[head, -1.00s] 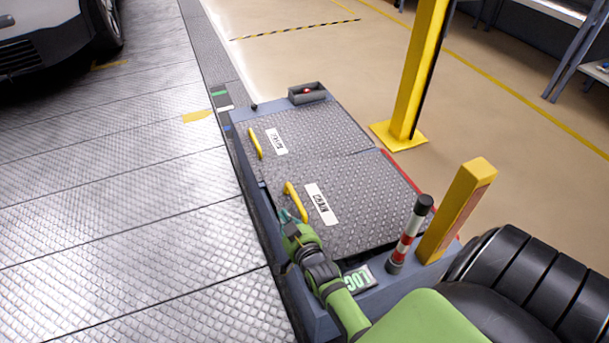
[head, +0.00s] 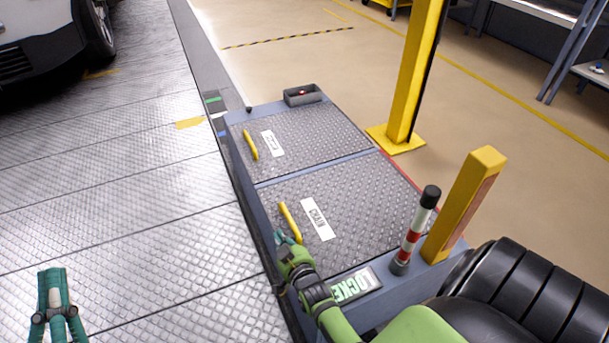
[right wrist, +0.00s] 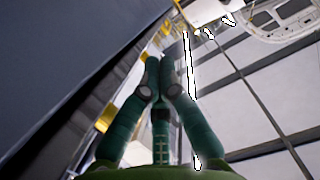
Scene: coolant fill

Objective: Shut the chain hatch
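The chain hatch (head: 355,205) is a grey checker-plate lid with a yellow handle (head: 290,222) and a white CHAIN label (head: 316,219). It lies flat, apparently level with the blue-grey frame. My right gripper (head: 283,237) is at the lid's near left edge, just below the handle; I cannot tell whether it touches. In the right wrist view its teal fingers (right wrist: 158,70) meet at the tips with nothing seen between them. My left gripper (head: 54,275) is at the lower left above the metal floor, its fingers close together and empty.
A second, flat hatch (head: 298,138) with a yellow handle lies beyond. A small grey box (head: 303,95) stands at the far end. A red-and-white post (head: 415,230), a yellow post (head: 465,205) and a sign plate (head: 356,285) are at the near end. A yellow column (head: 412,75) stands at right.

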